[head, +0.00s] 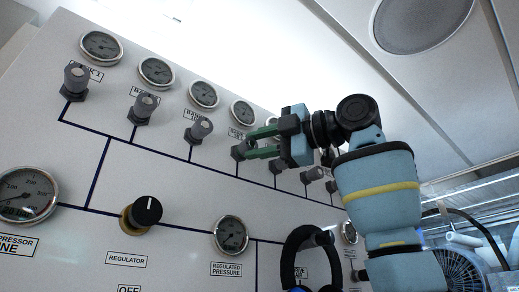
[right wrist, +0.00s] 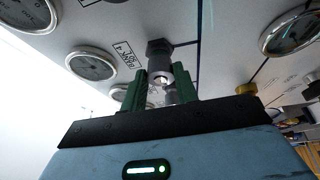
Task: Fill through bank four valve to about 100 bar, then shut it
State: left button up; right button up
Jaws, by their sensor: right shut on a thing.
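The bank four valve (right wrist: 160,76) is a grey knob on a dark hex base, beside the "BANK 4" label in the right wrist view. In the head view it (head: 239,151) is partly covered by my right gripper (head: 249,145). The right gripper's green fingers (right wrist: 159,88) are shut on the knob from both sides. The bank four gauge (head: 243,112) is above the valve, and it also shows in the right wrist view (right wrist: 92,64). Its needle is too small to read. My left gripper is not in view.
The valves of bank 1 (head: 76,80), bank 2 (head: 143,107) and bank 3 (head: 199,130) are left of the gripper. More valves (head: 312,174) are to the right. Below are a black regulator knob (head: 146,211), a regulated pressure gauge (head: 231,235) and a thick black loop (head: 291,255).

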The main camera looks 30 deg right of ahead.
jog(key=o, duration=1)
jog(key=shift+v, duration=3.9)
